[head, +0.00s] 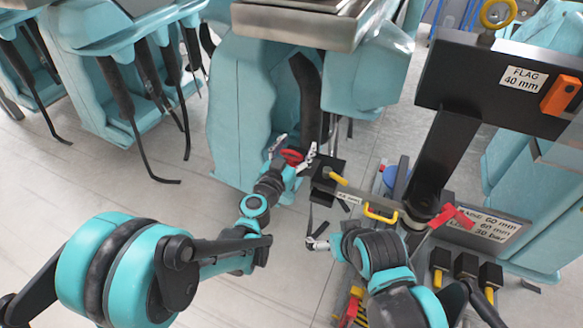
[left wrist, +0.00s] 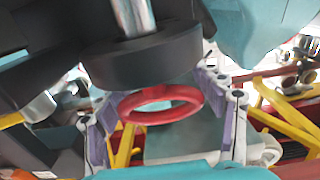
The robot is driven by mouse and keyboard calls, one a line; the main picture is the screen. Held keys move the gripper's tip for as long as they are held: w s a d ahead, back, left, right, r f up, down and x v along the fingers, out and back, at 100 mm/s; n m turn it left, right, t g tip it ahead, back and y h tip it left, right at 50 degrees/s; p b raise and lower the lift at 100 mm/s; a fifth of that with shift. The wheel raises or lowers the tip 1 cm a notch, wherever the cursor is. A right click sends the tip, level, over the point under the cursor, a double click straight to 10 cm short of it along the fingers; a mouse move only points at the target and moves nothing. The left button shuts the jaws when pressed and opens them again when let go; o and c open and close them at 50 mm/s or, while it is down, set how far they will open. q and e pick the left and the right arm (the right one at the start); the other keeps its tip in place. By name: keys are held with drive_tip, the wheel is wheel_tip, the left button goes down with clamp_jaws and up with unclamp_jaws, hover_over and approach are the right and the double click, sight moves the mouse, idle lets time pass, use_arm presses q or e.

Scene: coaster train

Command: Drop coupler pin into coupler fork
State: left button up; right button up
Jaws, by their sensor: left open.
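The coupler pin's red ring (head: 292,156) shows at my left gripper (head: 291,150) in the head view. In the left wrist view the red ring (left wrist: 162,104) lies between the two fingers of my left gripper (left wrist: 165,112), which stand apart on either side of it. A dark round collar (left wrist: 140,66) and a silver shaft (left wrist: 133,17) show beyond the ring. A black block (head: 326,176), perhaps part of the coupler fork, is just right of the left gripper; the fork's slot cannot be made out. My right gripper (head: 318,244) is lower down, its jaws unclear.
Teal seats (head: 240,110) stand behind. Grey floor (head: 120,185) is open at the left.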

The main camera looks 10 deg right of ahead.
use_arm(q)
clamp_jaws()
idle(0.6)
